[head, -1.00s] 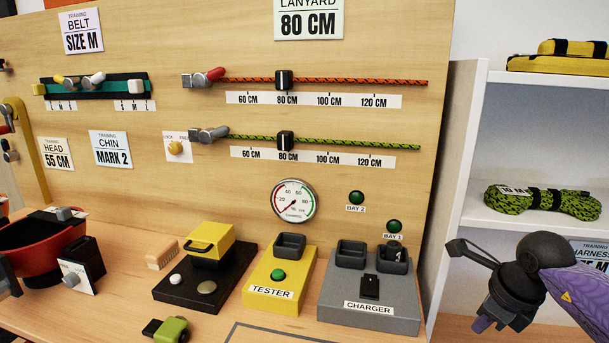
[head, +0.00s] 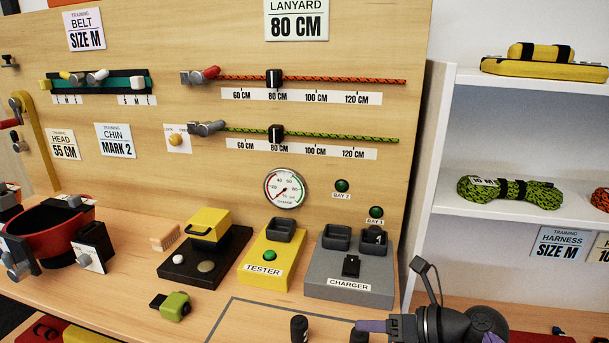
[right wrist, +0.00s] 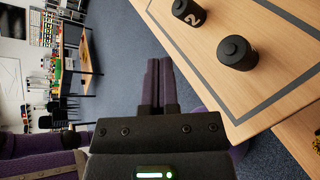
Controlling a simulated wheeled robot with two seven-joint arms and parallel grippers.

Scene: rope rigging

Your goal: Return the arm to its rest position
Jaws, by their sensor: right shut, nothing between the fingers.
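My right gripper (head: 362,326) is low at the bottom of the head view, to the right of two black cylinders. In the right wrist view its purple fingers (right wrist: 160,64) lie side by side, shut and empty. They are beyond the table edge, over blue floor. One black cylinder (right wrist: 238,53) and another marked 2 (right wrist: 187,12) stand on the table, apart from the fingers. My left gripper is not in view.
The bench holds a grey charger (head: 350,284), a yellow tester (head: 269,268), a black base (head: 205,267) with a yellow block and a green item (head: 171,306). A red helmet (head: 45,232) is at left. White shelves (head: 510,215) stand at right.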

